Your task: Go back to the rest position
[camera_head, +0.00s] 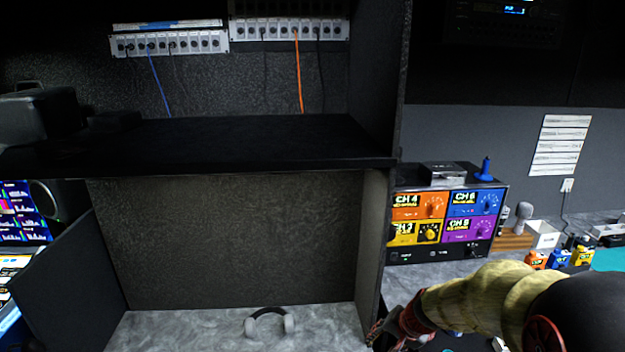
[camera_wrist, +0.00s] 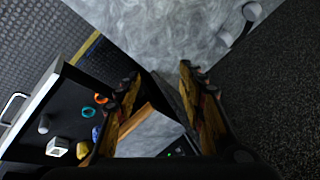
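My gripper (camera_head: 392,338) is at the bottom of the head view, by the lower edge of the dark partition, with my arm reaching in from the right. In the wrist view its two fingers (camera_wrist: 158,74) stand apart, with nothing seen held between them. A grey counter and dark edges show beyond the fingertips. In the head view the fingertips are small and partly cut off by the frame's bottom edge.
Headphones (camera_head: 268,324) lie on the grey counter inside the dark cubby, left of my gripper. The partition (camera_head: 372,240) stands close beside my gripper. A box with coloured channel panels (camera_head: 445,226) stands behind my arm. A dark open tray (camera_wrist: 68,118) holds small items.

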